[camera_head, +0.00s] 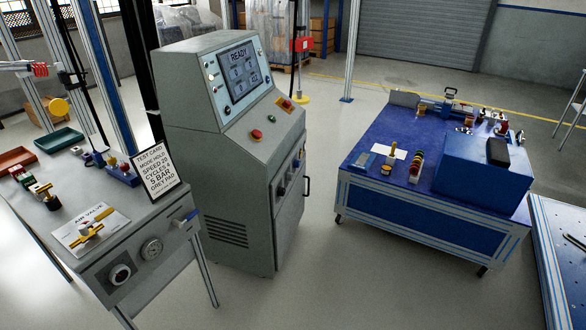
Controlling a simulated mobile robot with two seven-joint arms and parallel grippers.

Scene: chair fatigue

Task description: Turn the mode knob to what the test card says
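The test card (154,173) stands tilted on the grey bench at left; it reads MODE HOLD, SPEED 20, CYCLES 4, 5 BAR, GREY PAD. The grey control console (230,150) stands beside the bench, with a lit screen (240,71) showing READY. Small controls sit around the screen and on the sloped ledge, among them a red button (256,134). Which control is the mode knob, and its setting, are too small to tell. A dark round knob (120,274) is on the bench front. Neither of my grippers is in view.
A blue cart (390,205) with parts and a blue box (475,172) stands right. Open floor lies between console and cart.

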